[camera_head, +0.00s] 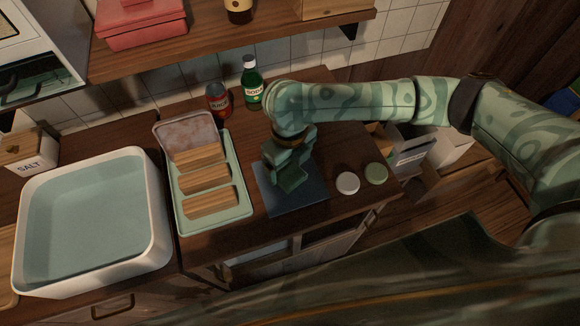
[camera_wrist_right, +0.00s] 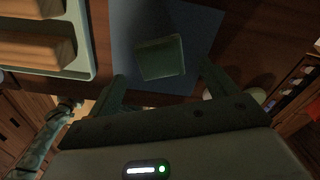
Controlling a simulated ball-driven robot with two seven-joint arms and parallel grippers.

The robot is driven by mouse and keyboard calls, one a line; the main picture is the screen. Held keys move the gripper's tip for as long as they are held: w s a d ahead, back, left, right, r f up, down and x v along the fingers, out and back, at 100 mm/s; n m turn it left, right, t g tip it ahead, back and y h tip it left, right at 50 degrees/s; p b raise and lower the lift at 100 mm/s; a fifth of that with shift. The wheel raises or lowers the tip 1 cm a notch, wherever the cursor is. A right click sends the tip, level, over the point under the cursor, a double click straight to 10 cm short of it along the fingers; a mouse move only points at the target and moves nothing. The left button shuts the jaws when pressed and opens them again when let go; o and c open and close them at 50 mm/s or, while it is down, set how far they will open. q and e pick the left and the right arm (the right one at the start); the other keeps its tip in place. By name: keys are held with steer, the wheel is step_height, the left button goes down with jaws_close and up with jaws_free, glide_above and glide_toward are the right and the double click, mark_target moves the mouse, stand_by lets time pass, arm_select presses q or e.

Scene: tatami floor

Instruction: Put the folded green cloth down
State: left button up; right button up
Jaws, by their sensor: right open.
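The folded green cloth (camera_wrist_right: 160,57) shows in the right wrist view as a small square over the dark blue mat (camera_wrist_right: 205,25). It seems to rest on the mat, but I cannot see its underside. My right gripper (camera_wrist_right: 162,72) is open, with one finger on each side of the cloth and a visible gap to each. In the head view my right gripper (camera_head: 287,183) is low over the mat (camera_head: 310,196), and mostly hides the cloth. A patterned arm of mine shows at the lower left of the wrist view; its dark end is too small to read.
A green tray (camera_head: 241,211) with wooden blocks stands left of the mat, beside a white basin (camera_head: 153,190). A white lid (camera_head: 347,183) and a green lid (camera_head: 376,173) lie to the right. A red can (camera_head: 217,99) and green soda bottle (camera_head: 252,84) stand behind.

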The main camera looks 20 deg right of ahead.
mark_target(290, 175)
step_height(290, 175, up, 8)
steer(key=p, duration=0.2)
steer(key=shift+s+f, duration=0.1)
steer(key=shift+f, duration=0.05)
stand_by(0.4)
